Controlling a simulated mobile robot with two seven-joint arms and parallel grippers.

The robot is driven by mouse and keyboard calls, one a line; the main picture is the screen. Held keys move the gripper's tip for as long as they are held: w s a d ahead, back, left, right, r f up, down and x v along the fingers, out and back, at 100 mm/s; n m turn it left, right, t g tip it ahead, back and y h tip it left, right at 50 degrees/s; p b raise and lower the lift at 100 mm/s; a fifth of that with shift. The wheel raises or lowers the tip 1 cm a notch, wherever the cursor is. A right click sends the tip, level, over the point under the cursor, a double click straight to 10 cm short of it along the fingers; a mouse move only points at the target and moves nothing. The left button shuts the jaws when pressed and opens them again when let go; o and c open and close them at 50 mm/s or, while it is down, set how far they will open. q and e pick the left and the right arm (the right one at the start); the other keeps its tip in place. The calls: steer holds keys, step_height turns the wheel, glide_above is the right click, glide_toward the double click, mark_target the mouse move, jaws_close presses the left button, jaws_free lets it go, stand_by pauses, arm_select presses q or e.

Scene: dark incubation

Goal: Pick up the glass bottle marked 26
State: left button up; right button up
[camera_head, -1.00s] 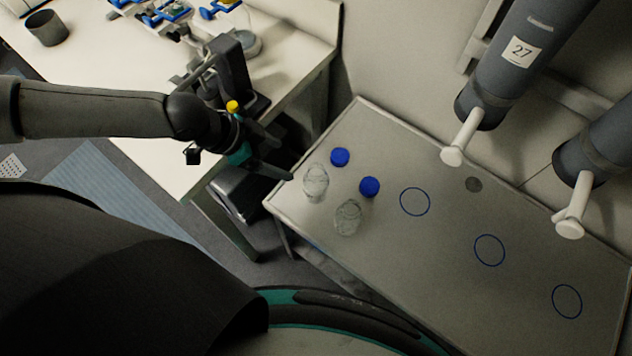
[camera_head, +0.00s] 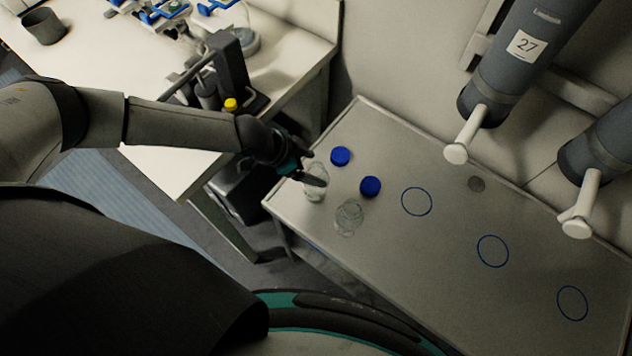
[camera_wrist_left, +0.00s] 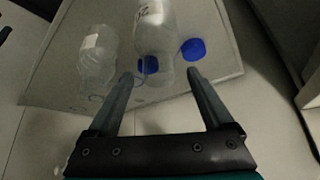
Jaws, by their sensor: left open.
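Two clear glass bottles stand uncapped on the grey table (camera_head: 450,270). The left bottle (camera_head: 315,192) is at the table's left end, and the other bottle (camera_head: 349,217) is to its right and nearer the front. My left gripper (camera_head: 314,168) is open at the left bottle, its fingers partly covering it. In the left wrist view, one bottle (camera_wrist_left: 155,40) with dark handwriting lies ahead, between the lines of the two open fingers (camera_wrist_left: 160,76). The other bottle (camera_wrist_left: 97,62), with a pale label, is outside the left finger. I cannot read either marking surely. My right gripper is not in view.
Two blue caps (camera_head: 340,156) (camera_head: 370,187) lie behind the bottles. Blue circles (camera_head: 416,201) mark the clear table to the right. Dark cylinders, one labelled 27 (camera_head: 527,44), with white handles overhang the back. A white bench (camera_head: 290,60) stands left.

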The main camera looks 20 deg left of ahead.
arm_select(q)
steer(key=shift+x, duration=0.95)
jaws_close()
stand_by(0.7)
